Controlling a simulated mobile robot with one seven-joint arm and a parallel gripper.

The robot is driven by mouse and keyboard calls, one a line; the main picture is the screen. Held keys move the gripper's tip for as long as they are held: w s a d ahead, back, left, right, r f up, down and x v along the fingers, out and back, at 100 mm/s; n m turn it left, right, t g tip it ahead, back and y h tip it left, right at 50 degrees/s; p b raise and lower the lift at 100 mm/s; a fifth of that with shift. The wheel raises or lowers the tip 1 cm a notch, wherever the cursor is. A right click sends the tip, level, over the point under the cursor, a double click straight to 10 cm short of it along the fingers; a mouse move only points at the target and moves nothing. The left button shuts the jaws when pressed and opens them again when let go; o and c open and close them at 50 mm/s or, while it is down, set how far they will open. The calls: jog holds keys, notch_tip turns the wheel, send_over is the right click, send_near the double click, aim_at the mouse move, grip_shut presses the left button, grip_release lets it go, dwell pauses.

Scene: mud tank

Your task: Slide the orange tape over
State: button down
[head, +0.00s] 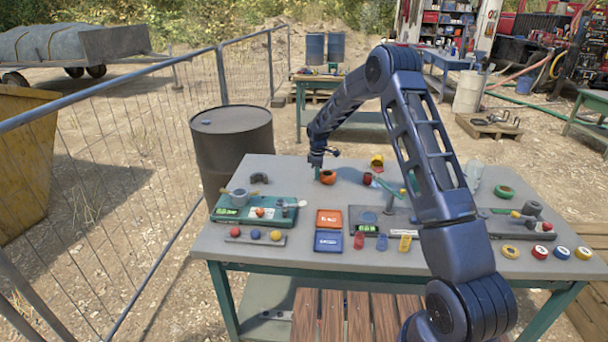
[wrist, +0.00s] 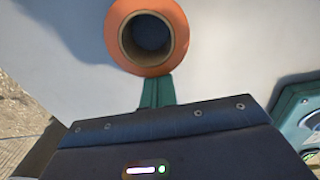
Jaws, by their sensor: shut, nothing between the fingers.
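The orange tape (head: 328,177) is a round roll with a dark hollow core, lying on the grey table top toward the far edge. In the wrist view the orange tape (wrist: 122,36) lies flat with its hole facing the camera. My gripper (head: 317,172) is low over the table, just left of the tape in the head view. In the wrist view its green fingers (wrist: 157,92) are shut together with nothing between them, and their tips are right at the roll's edge. I cannot tell whether they touch it.
The grey table (head: 215,240) holds many small things. A red roll (head: 367,178) lies right of the tape. A dark barrel (head: 232,150) stands behind the left edge.

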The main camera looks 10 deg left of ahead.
aim_at(333, 174)
jog(key=d, duration=0.7)
